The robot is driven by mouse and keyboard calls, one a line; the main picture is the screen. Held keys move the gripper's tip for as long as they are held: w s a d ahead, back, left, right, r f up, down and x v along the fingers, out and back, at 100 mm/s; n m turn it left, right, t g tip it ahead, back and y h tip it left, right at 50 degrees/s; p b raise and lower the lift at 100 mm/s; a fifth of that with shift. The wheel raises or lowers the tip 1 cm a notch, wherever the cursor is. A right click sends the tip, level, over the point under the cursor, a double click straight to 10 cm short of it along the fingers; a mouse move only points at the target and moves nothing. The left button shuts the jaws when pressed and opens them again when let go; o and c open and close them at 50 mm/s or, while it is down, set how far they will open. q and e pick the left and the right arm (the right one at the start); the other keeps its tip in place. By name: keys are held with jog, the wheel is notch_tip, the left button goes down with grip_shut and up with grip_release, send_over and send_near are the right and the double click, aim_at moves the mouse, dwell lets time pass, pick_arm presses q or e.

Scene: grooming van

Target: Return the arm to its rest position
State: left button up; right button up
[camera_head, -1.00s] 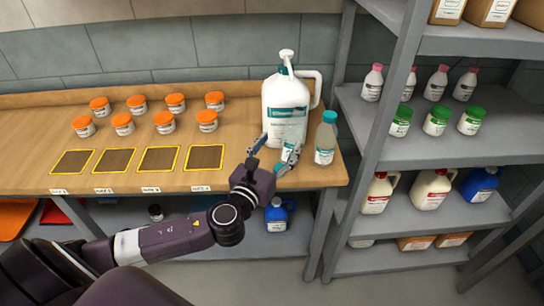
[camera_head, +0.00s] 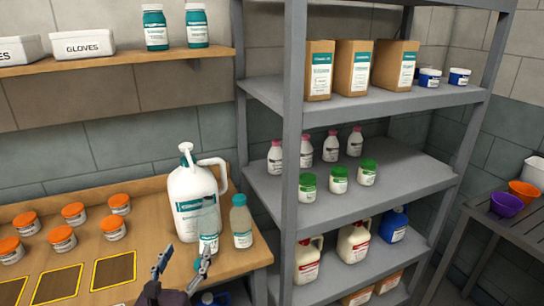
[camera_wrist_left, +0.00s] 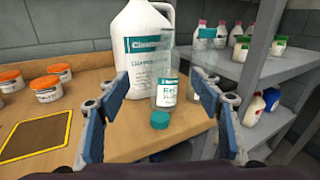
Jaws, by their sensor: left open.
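My left gripper (camera_head: 184,258) is open at the counter's front edge, with nothing between its fingers. In the left wrist view its two blue-grey fingers (camera_wrist_left: 163,85) are spread wide. A small clear bottle with a white and teal label (camera_head: 208,244) stands on the counter just beyond the fingertips; it also shows in the left wrist view (camera_wrist_left: 167,92). A teal cap (camera_wrist_left: 160,120) shows in front of it there. A large white pump jug (camera_head: 193,205) stands behind it. My right gripper does not show.
Several orange-lidded jars (camera_head: 62,237) and yellow-framed dark squares (camera_head: 114,270) occupy the wooden counter (camera_head: 150,205) on the left. A grey metal shelf unit (camera_head: 293,130) with bottles and boxes stands close on the right. A wall shelf (camera_head: 115,58) runs above the counter.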

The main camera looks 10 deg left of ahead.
pick_arm(q)
jog(key=s+f+n+g+y, duration=0.1)
jog(key=s+f+n+g, duration=0.3)
jog(key=s+f+n, duration=0.45)
jog(key=s+f+n+g+y, duration=0.1)
jog(key=s+f+n+g, duration=0.3)
jog(key=n, duration=0.7)
jog(key=s+d+f+n+g+h, duration=0.2)
jog(key=s+d+f+n+g, duration=0.1)
jog(key=s+d+f+n, duration=0.25)
jog(key=s+d+f+n+g+h, duration=0.2)
jog(key=s+f+n+g, duration=0.15)
jog(key=s+n, duration=0.4)
notch_tip(320, 180, down, 25)
jog(key=s+g, duration=0.1)
jog(key=s, duration=0.1)
jog(key=s+a+f, duration=0.1)
jog(key=s+f, duration=0.7)
jog(key=s, duration=0.1)
jog(key=s+a+f+g, duration=0.1)
jog(key=s+a+f, duration=0.1)
jog(key=s+f, duration=0.7)
jog(key=shift+a+m, duration=0.25)
jog(key=shift+m, duration=0.1)
